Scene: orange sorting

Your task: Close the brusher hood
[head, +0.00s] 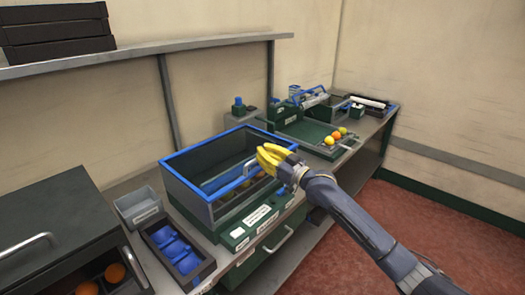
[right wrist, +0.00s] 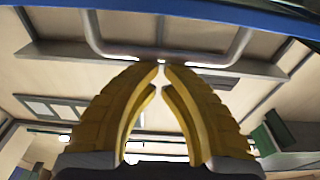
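The brusher hood is a grey box-like cover with a blue rim (head: 196,190) on the bench in the middle of the head view. I cannot tell from this angle how far it is tilted. A bar handle (right wrist: 215,62) shows in the right wrist view, below a blue edge (right wrist: 235,14). My right gripper (head: 263,152), with yellow fingers, is at the hood's right front side in the head view. In the right wrist view its fingertips (right wrist: 162,63) nearly meet, overlapping the handle bar; contact is unclear. Nothing is seen between them. My left gripper is not in view.
Oranges show partly at the hood's front. A dark tray with blue items (head: 172,245) and a grey bin (head: 138,206) stand left of it. A green tray (head: 306,131) with fruit is behind. A dark cabinet (head: 55,228) is at the left. Red floor lies at right.

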